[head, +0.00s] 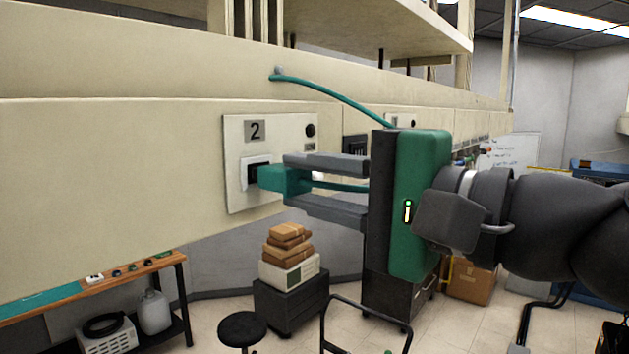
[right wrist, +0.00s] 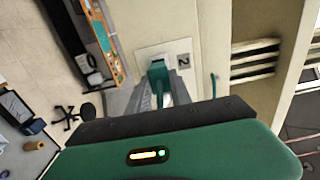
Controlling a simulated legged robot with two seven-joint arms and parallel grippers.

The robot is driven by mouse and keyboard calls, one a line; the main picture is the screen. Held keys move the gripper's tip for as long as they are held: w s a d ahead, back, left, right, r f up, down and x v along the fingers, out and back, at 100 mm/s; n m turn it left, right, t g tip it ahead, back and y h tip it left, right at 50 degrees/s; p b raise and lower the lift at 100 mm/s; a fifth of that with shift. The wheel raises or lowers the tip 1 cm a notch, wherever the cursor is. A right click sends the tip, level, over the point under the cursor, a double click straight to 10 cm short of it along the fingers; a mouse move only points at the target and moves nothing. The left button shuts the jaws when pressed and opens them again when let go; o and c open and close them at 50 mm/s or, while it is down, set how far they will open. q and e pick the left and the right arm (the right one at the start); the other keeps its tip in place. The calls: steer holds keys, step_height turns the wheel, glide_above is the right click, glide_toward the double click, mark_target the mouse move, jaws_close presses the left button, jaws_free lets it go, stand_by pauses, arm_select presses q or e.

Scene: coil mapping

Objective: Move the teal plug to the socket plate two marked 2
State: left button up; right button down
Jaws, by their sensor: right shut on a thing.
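The teal plug (head: 284,180) is held between the two grey fingers of my right gripper (head: 296,183). In the head view its front end overlaps the black opening of the socket on plate two (head: 279,132), a pale wall plate marked 2. I cannot tell how deep the plug sits in the socket. A teal cord (head: 345,96) runs from a wall mount down behind the green gripper body. The right wrist view also shows the plug (right wrist: 157,72) between the fingers, in front of the plate marked 2 (right wrist: 182,54). My left gripper is not in view.
Another plate (head: 402,121) is partly hidden behind my gripper to the right. A shelf (head: 400,22) overhangs above. Below stand a dark cabinet with stacked boxes (head: 290,250), a stool (head: 243,328) and a low bench (head: 100,282).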

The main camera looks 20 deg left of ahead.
steer(key=shift+x, duration=0.85)
stand_by(0.5)
steer(key=c, duration=1.2)
jaws_free()
steer(key=shift+o, duration=0.6)
steer(key=shift+a, duration=0.2)
steer(key=shift+d, duration=0.1)
